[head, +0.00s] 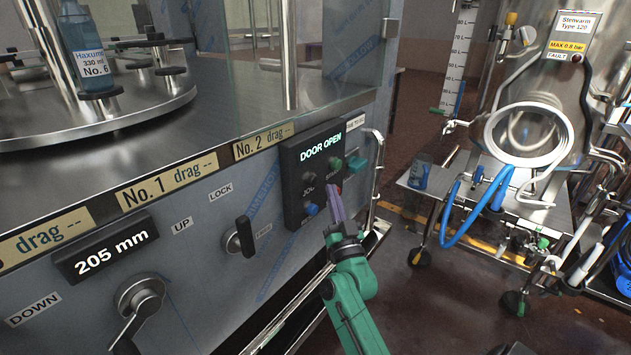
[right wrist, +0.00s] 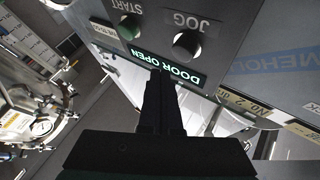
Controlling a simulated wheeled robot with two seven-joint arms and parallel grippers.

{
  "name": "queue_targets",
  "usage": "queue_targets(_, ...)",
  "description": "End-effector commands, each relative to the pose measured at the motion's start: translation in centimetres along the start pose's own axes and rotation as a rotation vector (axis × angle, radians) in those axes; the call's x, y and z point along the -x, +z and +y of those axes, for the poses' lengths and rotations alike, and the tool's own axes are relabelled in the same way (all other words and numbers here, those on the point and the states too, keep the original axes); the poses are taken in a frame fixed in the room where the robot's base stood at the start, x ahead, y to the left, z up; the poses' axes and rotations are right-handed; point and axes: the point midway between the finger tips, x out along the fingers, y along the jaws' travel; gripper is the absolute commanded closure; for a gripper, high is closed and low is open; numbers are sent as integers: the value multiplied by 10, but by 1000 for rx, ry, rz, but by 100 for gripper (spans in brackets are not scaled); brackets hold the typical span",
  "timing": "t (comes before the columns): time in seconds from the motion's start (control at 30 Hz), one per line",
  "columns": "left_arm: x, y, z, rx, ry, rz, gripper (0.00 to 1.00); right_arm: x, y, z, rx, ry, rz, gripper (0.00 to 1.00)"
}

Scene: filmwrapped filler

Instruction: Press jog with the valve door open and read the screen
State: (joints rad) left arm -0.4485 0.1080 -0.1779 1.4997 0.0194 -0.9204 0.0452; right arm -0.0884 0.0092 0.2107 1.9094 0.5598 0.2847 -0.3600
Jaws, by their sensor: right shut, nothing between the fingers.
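The dark control box (head: 293,160) sits on the right end of the machine's front panel. Its screen (head: 321,145) reads "DOOR OPEN" in lit letters; the screen also shows upside down in the right wrist view (right wrist: 182,77). The black JOG button (right wrist: 187,45) is beside the green START button (right wrist: 130,27); in the head view the JOG button (head: 308,177) is at the box's left. My right gripper (head: 333,189) is shut and empty in front of the box. In the right wrist view its tips (right wrist: 159,73) overlap the screen's edge, apart from JOG in the picture. My left gripper is not in view.
A blue bottle labelled No. 6 (head: 92,50) stands on the round turntable (head: 120,120). A display (head: 105,248) reads "205 mm". A black lever (head: 244,236) and a metal rail (head: 376,185) flank the box. A steel vessel (head: 540,85) with hoses stands at right.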

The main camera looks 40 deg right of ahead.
Motion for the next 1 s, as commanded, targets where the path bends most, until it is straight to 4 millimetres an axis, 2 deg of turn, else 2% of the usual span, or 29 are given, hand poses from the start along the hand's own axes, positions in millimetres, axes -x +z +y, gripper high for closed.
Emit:
queue_targets(0.33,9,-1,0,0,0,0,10,21,-17,15,1,-1,0,100)
queue_targets(1.0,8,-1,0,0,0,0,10,22,-17,16,-1,-1,1,100)
